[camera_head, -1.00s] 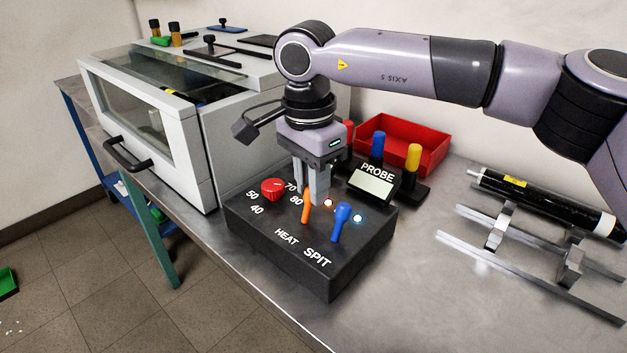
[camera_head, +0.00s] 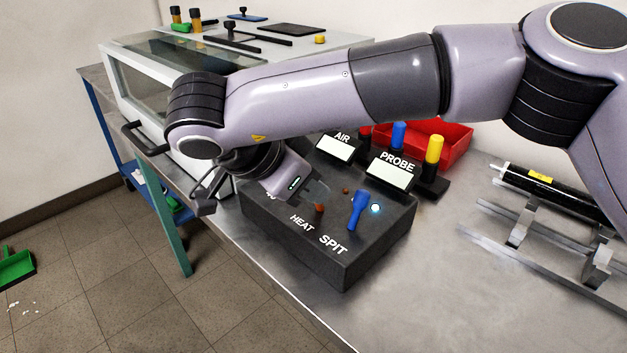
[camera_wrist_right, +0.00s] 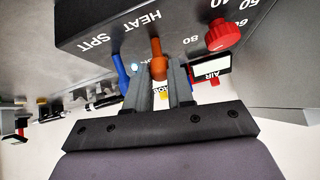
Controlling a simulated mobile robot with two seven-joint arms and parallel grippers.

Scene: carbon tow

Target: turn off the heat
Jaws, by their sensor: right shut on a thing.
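The black control box (camera_head: 365,250) stands on the bench with HEAT and SPIT labels on top. The orange HEAT lever (camera_wrist_right: 157,58) is between the fingers of my right gripper (camera_wrist_right: 160,78), which is shut on it. In the head view only a small part of the orange lever (camera_head: 320,208) shows beside my tilted right gripper (camera_head: 318,190). The small heat lamp (camera_head: 345,191) looks dull and unlit. The blue SPIT lever (camera_head: 358,208) stands to the right, with its lamp (camera_head: 375,208) glowing blue. My left gripper is not in view.
The red dial (camera_wrist_right: 224,32) shows in the wrist view. AIR (camera_head: 335,148) and PROBE (camera_head: 390,174) displays and coloured handles stand behind the box, before a red tray (camera_head: 455,133). A black tube (camera_head: 545,188) on a metal stand is at right. The bench front is clear.

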